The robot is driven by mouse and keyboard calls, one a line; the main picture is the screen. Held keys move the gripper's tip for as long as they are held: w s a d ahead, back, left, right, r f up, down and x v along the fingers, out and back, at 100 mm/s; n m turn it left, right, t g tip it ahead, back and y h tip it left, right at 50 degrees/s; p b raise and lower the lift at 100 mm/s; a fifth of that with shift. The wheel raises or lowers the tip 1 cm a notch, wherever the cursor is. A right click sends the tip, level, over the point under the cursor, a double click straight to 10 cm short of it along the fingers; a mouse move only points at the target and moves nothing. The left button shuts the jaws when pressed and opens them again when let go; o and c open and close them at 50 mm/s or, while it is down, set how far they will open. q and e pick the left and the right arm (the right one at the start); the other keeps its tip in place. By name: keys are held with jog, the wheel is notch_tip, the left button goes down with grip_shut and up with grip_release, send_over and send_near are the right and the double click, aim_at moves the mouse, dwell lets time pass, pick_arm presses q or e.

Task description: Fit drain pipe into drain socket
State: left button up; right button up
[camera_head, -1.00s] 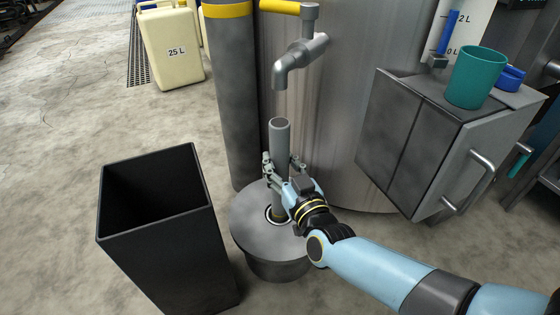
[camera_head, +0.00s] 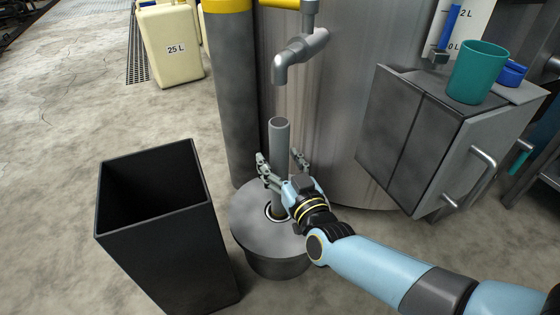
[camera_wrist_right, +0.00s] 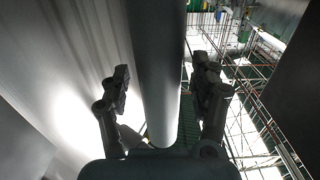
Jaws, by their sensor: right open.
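The grey drain pipe (camera_head: 279,140) stands upright in the head view, with its lower end in the ringed drain socket (camera_head: 274,212) on top of a round grey base (camera_head: 255,235). How deep it sits cannot be told. My right gripper (camera_head: 281,158) is open, with one finger on each side of the pipe. In the right wrist view the pipe (camera_wrist_right: 158,70) runs between the two spread fingers (camera_wrist_right: 163,88), with gaps beside it. My left gripper is not in view.
A black open bin (camera_head: 165,235) stands left of the socket. A tap (camera_head: 298,55) hangs above the pipe, in front of a large steel drum (camera_head: 345,120). A grey cabinet (camera_head: 430,140) with a teal cup (camera_head: 477,72) is at the right. A yellow canister (camera_head: 172,45) stands behind.

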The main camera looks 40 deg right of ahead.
jog(key=v, duration=1.2)
jog(key=shift+f, duration=0.15)
